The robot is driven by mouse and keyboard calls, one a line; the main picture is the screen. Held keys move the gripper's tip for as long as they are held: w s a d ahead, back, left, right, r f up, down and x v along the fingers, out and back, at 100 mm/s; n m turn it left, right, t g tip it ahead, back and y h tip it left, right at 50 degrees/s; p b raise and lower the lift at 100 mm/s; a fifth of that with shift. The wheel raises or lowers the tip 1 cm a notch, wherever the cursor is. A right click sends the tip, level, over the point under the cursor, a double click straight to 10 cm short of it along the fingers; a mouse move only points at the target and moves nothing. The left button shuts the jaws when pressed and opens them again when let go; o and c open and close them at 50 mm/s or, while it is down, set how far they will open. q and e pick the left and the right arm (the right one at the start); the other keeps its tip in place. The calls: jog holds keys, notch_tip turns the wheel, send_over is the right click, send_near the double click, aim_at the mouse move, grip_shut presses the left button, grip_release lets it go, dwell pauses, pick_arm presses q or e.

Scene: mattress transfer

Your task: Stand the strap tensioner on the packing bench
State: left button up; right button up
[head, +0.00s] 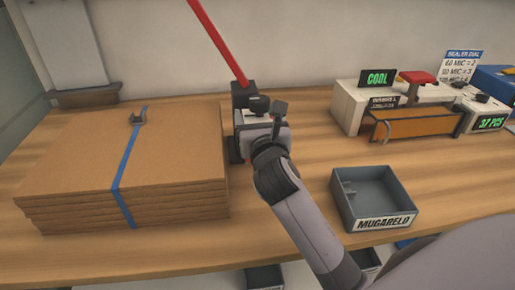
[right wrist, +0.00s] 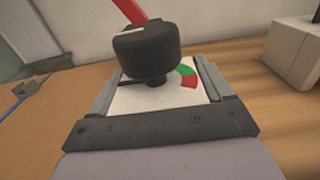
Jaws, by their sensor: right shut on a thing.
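The strap tensioner (head: 243,94) has a dark head and a long red handle slanting up to the left. It is over the packing bench (head: 290,190), just right of the cardboard stack. My right gripper (head: 256,118) is shut on it. In the right wrist view its dark round head (right wrist: 147,52) and a pale face with a green and red gauge sit between the two fingers (right wrist: 155,98). The gripper and arm hide its lower part, so I cannot tell whether its base touches the bench. My left gripper is not in view.
A cardboard stack (head: 70,165) with a blue strap (head: 123,180) and small buckle (head: 137,118) lies at left. A grey tray labelled MUGARELO (head: 340,205) stands right of my arm. A sealer (head: 350,105) with an orange plate stands behind it. Bench is clear between tensioner and sealer.

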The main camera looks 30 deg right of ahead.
jog(key=shift+f, duration=0.95)
notch_tip(320, 180, down, 4)
jog(key=shift+r+b, duration=0.1)
jog(key=shift+b, duration=0.9)
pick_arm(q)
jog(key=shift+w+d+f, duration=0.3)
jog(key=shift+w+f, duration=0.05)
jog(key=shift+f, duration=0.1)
pick_arm(e)
jog(key=shift+f, duration=0.3)
jog(key=shift+f, duration=0.15)
jog(key=o, duration=1.6)
jog(key=shift+f, duration=0.1)
